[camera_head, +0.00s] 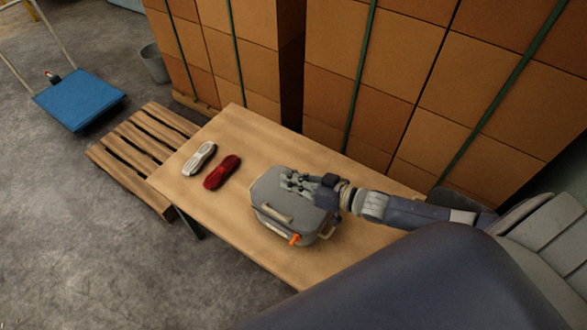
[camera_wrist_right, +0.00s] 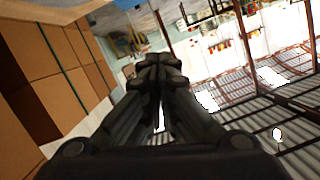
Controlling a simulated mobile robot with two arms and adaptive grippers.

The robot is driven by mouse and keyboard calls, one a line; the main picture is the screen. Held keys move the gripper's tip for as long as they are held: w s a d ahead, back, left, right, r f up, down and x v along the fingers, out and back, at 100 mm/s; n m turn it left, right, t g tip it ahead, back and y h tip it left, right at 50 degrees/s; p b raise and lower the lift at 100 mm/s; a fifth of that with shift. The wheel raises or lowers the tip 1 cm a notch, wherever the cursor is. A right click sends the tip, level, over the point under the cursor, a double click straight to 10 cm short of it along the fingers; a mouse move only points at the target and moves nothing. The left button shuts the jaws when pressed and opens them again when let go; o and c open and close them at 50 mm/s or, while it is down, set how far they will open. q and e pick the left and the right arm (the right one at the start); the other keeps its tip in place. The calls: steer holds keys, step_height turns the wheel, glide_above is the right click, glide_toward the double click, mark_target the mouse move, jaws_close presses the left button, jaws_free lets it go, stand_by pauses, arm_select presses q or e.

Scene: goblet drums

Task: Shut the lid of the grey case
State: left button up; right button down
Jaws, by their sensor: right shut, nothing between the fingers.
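The grey case (camera_head: 270,190) stands on the wooden table, with its lid down over the body as far as the head view shows. A pale handle and an orange piece (camera_head: 295,239) are on its near side. My right gripper (camera_head: 289,182) is over the top of the lid; whether it touches the lid I cannot tell. Its fingers are shut and empty, and they also show in the right wrist view (camera_wrist_right: 158,75), where the case is not seen. The gripper hides part of the lid. My left gripper is not in view.
A white shoe (camera_head: 199,158) and a red shoe (camera_head: 222,172) lie left of the case on the table (camera_head: 235,122). Stacked cardboard boxes (camera_head: 385,75) stand close behind the table. A wooden pallet (camera_head: 145,140) and a blue cart (camera_head: 79,98) are at left.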

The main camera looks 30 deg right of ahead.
mark_target(281, 216)
steer(key=s+a+f+n, duration=0.1)
steer(key=f, duration=0.1)
steer(key=s+a+f+n+h+b, duration=0.1)
steer(key=a+f, duration=0.1)
steer(key=a+f+n, duration=0.1)
steer(key=f, duration=0.1)
steer(key=shift+s+a+f+n+t+b, duration=0.3)
steer(key=shift+s+b, duration=0.1)
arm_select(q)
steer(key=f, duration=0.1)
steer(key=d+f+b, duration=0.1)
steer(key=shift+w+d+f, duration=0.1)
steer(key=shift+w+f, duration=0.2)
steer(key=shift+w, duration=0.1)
arm_select(e)
steer(key=shift+s+a+f, duration=0.15)
steer(key=shift+a+f, duration=0.1)
steer(key=shift+f, duration=0.3)
steer(key=shift+s+a+f, duration=0.1)
steer(key=shift+a+f, duration=0.15)
steer(key=shift+f, duration=0.3)
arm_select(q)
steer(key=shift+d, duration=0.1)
